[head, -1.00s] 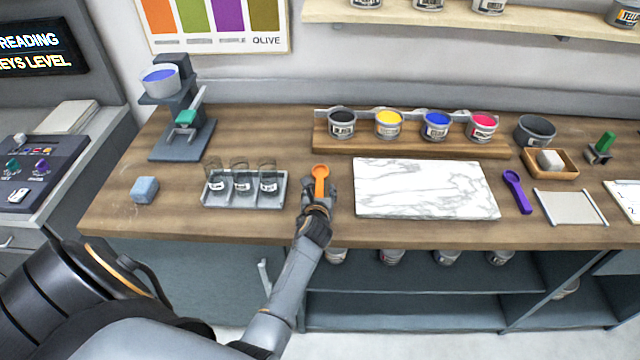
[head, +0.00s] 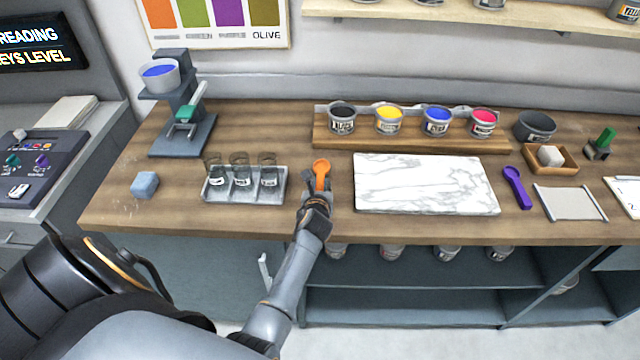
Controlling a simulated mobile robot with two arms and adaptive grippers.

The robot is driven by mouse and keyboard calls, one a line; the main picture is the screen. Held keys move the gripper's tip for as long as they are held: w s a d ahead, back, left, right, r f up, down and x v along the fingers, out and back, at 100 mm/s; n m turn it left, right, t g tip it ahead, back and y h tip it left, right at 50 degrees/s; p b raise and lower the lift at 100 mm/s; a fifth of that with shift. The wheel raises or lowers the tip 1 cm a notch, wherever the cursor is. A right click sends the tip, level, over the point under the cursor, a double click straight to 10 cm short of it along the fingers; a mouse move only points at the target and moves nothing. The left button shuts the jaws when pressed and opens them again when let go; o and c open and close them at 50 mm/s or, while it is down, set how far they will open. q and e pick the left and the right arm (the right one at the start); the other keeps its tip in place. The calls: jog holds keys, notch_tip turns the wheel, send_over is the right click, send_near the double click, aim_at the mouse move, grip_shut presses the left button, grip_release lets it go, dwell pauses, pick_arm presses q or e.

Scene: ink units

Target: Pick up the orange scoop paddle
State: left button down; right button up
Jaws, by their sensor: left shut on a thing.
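The orange scoop paddle (head: 321,172) is at the front of the wooden counter, between the glass jar tray and the marble slab. Its round bowl end points to the back. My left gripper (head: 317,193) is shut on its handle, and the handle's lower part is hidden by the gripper. I cannot tell whether the scoop is clear of the counter. My right gripper is not in view.
A grey tray with several glass jars (head: 245,201) stands left of the gripper. A white marble slab (head: 425,188) lies close on its right. A purple scoop (head: 517,188) lies beyond the slab. Ink pots stand on a rack (head: 409,144) behind.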

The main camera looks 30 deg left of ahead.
aim_at(319, 188)
pick_arm(q)
jog(key=r, duration=0.4)
jog(key=shift+s+d, duration=0.1)
jog(key=shift+s, duration=0.3)
jog(key=a+r+b+v, duration=0.1)
jog(key=a+r+v, duration=0.1)
jog(key=v, duration=1.3)
jog(key=shift+r, duration=0.45)
jog(key=shift+s, duration=0.1)
jog(key=c, duration=2)
grip_release()
grip_shut()
